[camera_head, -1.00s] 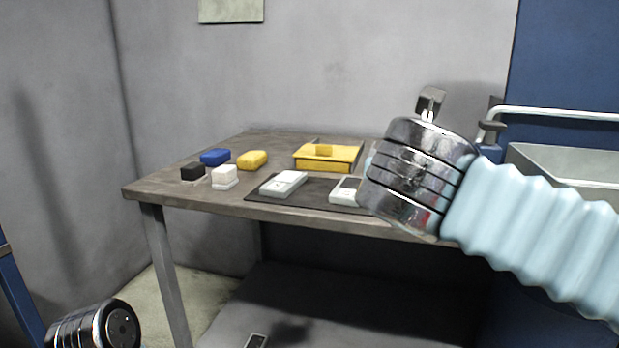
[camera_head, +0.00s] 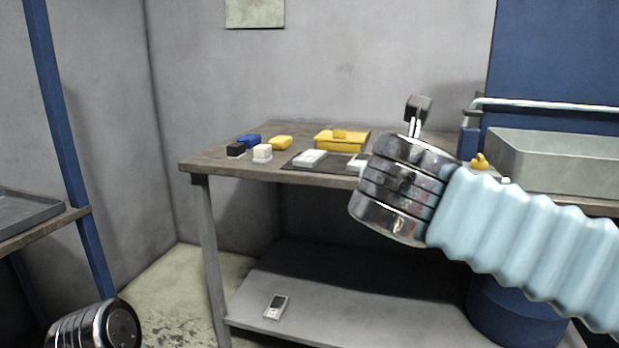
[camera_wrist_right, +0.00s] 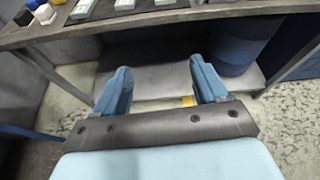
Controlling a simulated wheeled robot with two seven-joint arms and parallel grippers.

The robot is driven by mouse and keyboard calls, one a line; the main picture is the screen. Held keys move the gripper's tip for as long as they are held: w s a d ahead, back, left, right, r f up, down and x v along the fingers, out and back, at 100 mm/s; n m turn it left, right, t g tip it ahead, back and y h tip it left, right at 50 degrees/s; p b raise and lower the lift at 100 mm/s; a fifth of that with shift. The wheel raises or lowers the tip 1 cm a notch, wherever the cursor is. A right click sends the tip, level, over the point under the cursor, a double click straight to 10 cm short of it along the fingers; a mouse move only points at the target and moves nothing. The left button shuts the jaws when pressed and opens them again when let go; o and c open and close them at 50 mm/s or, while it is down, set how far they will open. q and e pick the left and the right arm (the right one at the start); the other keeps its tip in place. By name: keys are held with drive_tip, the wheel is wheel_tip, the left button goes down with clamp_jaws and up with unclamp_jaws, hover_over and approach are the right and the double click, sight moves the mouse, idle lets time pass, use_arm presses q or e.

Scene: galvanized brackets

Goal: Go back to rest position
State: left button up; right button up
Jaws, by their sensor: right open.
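My right gripper (camera_wrist_right: 158,80) is open and empty in the right wrist view. Its two blue fingers are spread apart, with the table's lower shelf and the floor beyond them. In the head view my right arm comes in from the right, and its chrome wrist covers part of the table. My left arm shows only as a chrome end at the lower left of the head view; its gripper is out of sight. The table (camera_head: 225,166) stands ahead, apart from my right gripper.
The tabletop holds a yellow box (camera_head: 340,142), white devices such as this one (camera_head: 310,158), and small blue, black, yellow and white blocks. Another device (camera_head: 276,306) lies on the lower shelf. A grey bin (camera_head: 560,160) is right, a blue drum (camera_head: 515,315) below, a tray (camera_head: 25,215) left.

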drive_tip(key=w+f+n, duration=1)
drive_tip(key=w+f, duration=0.2)
drive_tip(key=f, duration=0.4)
wheel_tip(320, 180, down, 25)
drive_tip(key=w+n+g+y, duration=0.1)
drive_tip(key=n+g+y, duration=0.15)
drive_tip(key=n, duration=1.05)
drive_tip(key=s+f+n+g+y, duration=0.25)
drive_tip(key=s+f, duration=0.25)
drive_tip(key=f, duration=0.3)
drive_tip(key=s+f+n+g+y, duration=0.1)
drive_tip(key=s+f+n, duration=0.3)
drive_tip(key=f, duration=0.4)
drive_tip(key=s+f+n+g+y, duration=0.1)
drive_tip(key=s+f+n+g, duration=0.2)
drive_tip(key=s, duration=0.6)
drive_tip(key=s+a+f+n+g+y, duration=0.1)
drive_tip(key=s+f+n+g, duration=0.2)
drive_tip(key=s+f, duration=0.4)
drive_tip(key=s+n, duration=0.1)
drive_tip(key=s, duration=0.2)
drive_tip(key=shift+a+f, duration=0.15)
drive_tip(key=shift+f, duration=0.15)
